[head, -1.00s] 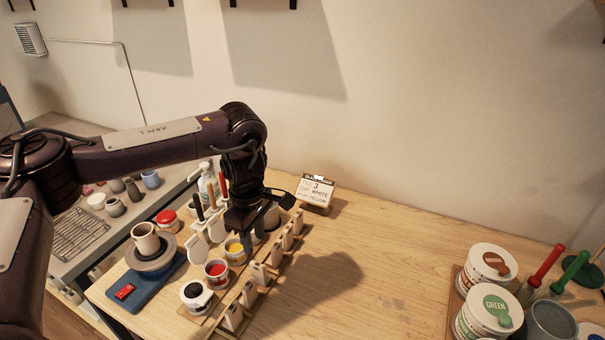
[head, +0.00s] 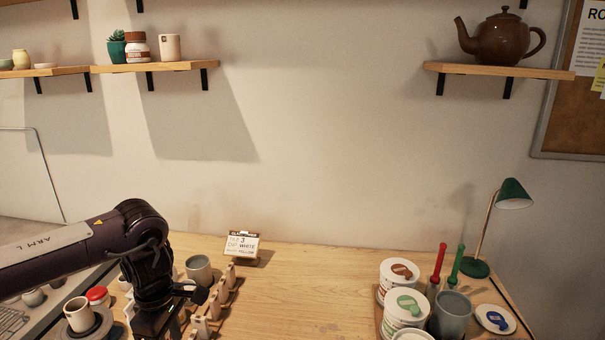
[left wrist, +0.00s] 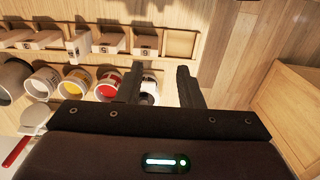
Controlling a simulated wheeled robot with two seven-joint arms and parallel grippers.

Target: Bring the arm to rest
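My left arm comes in at the lower left of the head view, and its gripper (head: 160,318) hangs down over the near left part of the wooden table, partly cut off by the bottom edge. In the left wrist view the gripper (left wrist: 159,75) has its two dark fingers apart with nothing between them. The fingers are over or near a jar with a white and dark top (left wrist: 149,88). A red paint jar (left wrist: 107,85) and a yellow one (left wrist: 75,80) stand to the left. My right gripper is not in view.
A wooden rack (left wrist: 180,43) with several white numbered tiles lies beside the jars. A grey mug (head: 199,269) and a sign card (head: 243,246) stand behind. Glaze tubs (head: 404,308) and a green lamp (head: 513,194) are at right. The table middle is clear.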

